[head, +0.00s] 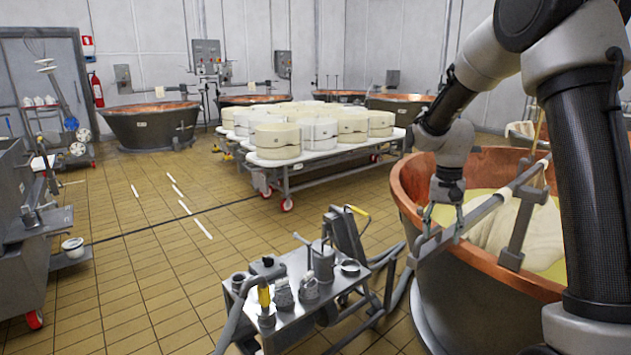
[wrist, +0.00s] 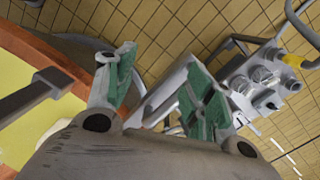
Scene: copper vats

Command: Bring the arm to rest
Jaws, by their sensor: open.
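My gripper (head: 445,218) hangs from my arm at the left rim of the near copper vat (head: 408,185), pointing down. It is open, with its two green-padded fingers spread in the wrist view (wrist: 163,88). In the head view the fingers are close to the outer end of a grey bar (head: 480,213) that slants over the vat's edge. I cannot tell whether they touch it. No object is clearly held. My arm reaches across the right side of the head view and hides part of the vat.
A pale cloth (head: 515,222) hangs from the bar into the vat's yellowish liquid. A metal tool cart (head: 300,290) stands left of the vat. Behind is a wheeled table (head: 310,160) of white cheese moulds. Tiled floor (head: 150,265) at left centre is mostly clear.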

